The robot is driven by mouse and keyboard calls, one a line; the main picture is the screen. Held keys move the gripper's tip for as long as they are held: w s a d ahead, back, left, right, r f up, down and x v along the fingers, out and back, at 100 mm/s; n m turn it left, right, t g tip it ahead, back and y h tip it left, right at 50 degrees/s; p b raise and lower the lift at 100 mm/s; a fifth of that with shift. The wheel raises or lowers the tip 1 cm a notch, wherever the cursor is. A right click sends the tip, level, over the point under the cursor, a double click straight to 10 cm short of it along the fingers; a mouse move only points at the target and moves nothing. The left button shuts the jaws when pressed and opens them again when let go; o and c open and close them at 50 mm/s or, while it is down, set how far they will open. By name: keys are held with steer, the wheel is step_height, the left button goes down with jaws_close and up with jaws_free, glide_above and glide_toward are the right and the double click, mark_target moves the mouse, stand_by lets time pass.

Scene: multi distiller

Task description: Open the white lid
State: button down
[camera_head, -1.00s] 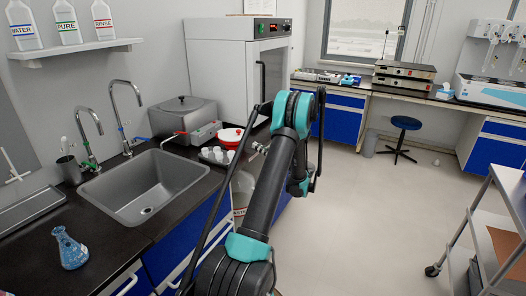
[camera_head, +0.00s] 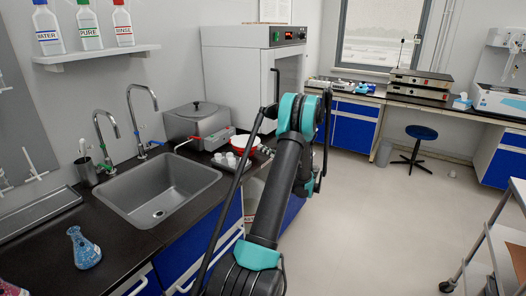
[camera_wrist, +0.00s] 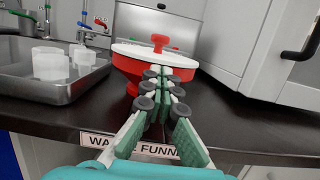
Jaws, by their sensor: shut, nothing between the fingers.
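The white lid (camera_wrist: 135,50) lies closed on a red waste funnel (camera_wrist: 122,66) and has a red knob (camera_wrist: 160,42) on top. My gripper (camera_wrist: 165,78) is shut and empty. In the wrist view its fingertips overlap the front right of the funnel, just below the knob. I cannot tell whether they touch it. In the head view my gripper (camera_head: 268,150) is right of the lid.
A metal tray (camera_wrist: 55,92) with several white cups stands left of the funnel. A steel bath (camera_head: 197,122) and a tall white cabinet (camera_head: 240,70) stand behind. The sink (camera_head: 160,190) is farther left.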

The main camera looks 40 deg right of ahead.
steer(key=shift+w+r+g, duration=0.1)
steer(key=shift+r+g, duration=0.3)
steer(key=shift+g, duration=0.1)
steer(key=shift+r, duration=0.15)
steer(key=shift+r+g, duration=0.45)
steer(key=shift+g, duration=0.15)
steer(key=shift+r+h, duration=0.5)
steer(key=shift+r, duration=0.4)
steer(key=w+r+g, duration=0.1)
steer(key=r+g, duration=0.1)
steer(key=r, duration=0.1)
steer(key=w+a+r+g+h, duration=0.1)
steer(key=r+g, duration=0.1)
steer(key=r, duration=0.1)
steer(key=w+a+r+g+h, duration=0.1)
steer(key=w+r+g, duration=0.1)
steer(key=r+g, duration=0.1)
steer(key=shift+r, duration=0.55)
steer(key=w+a+r+g+h, duration=0.2)
steer(key=w+g, duration=0.2)
steer(key=w, duration=0.2)
steer(key=w+a+r+g+h, duration=0.2)
steer(key=w+a+r+g, duration=0.1)
steer(key=w, duration=0.3)
steer(key=shift+w+r+g, duration=0.15)
steer(key=shift+w+g, duration=0.25)
steer(key=shift+g, duration=0.2)
steer(key=shift+a, duration=0.1)
